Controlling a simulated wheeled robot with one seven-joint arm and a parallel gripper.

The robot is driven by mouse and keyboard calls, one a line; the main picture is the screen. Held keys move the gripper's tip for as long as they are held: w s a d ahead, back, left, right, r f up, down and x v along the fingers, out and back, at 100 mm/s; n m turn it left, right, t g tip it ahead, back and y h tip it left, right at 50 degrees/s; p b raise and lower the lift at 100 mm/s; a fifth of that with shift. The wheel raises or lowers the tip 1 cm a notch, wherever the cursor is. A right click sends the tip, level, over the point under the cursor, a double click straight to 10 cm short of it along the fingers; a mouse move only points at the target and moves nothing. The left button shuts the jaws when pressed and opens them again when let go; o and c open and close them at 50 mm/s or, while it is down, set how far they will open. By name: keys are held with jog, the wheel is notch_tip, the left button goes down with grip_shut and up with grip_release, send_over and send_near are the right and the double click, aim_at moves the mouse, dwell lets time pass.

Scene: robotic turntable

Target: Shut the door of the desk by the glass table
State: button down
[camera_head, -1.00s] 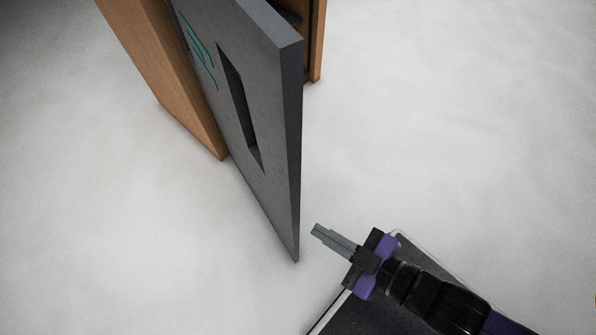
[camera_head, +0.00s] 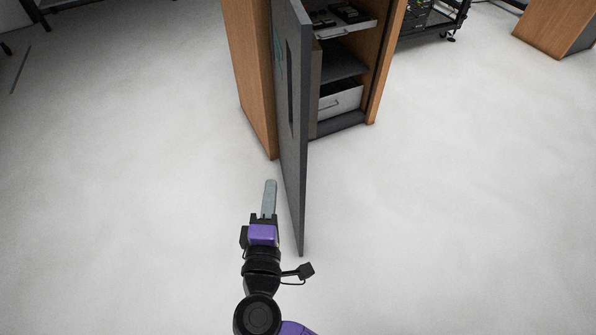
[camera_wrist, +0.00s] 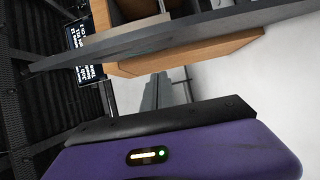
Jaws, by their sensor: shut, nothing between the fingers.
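The desk (camera_head: 249,80) is a wooden cabinet at the top middle of the head view. Its grey door (camera_head: 296,150) stands wide open, swung out toward me, with a long dark slot handle in its face. My gripper (camera_head: 270,183) is shut and empty, just left of the door on its outer side, with a small gap that I cannot judge exactly. In the wrist view the door (camera_wrist: 180,38) crosses the top, above my fingers (camera_wrist: 158,82). The glass table is not clearly seen.
Inside the desk are shelves and a white drawer (camera_head: 340,101). A black rack (camera_head: 435,18) and another wooden piece (camera_head: 560,25) stand at the top right. The pale floor is clear to the left and right.

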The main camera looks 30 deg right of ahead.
jog(key=w+d+r, duration=0.1)
jog(key=w+d, duration=0.6)
jog(key=d, duration=0.1)
jog(key=shift+w+d+h+b, duration=0.2)
jog(key=shift+h+b, duration=0.1)
jog(key=shift+b, duration=0.1)
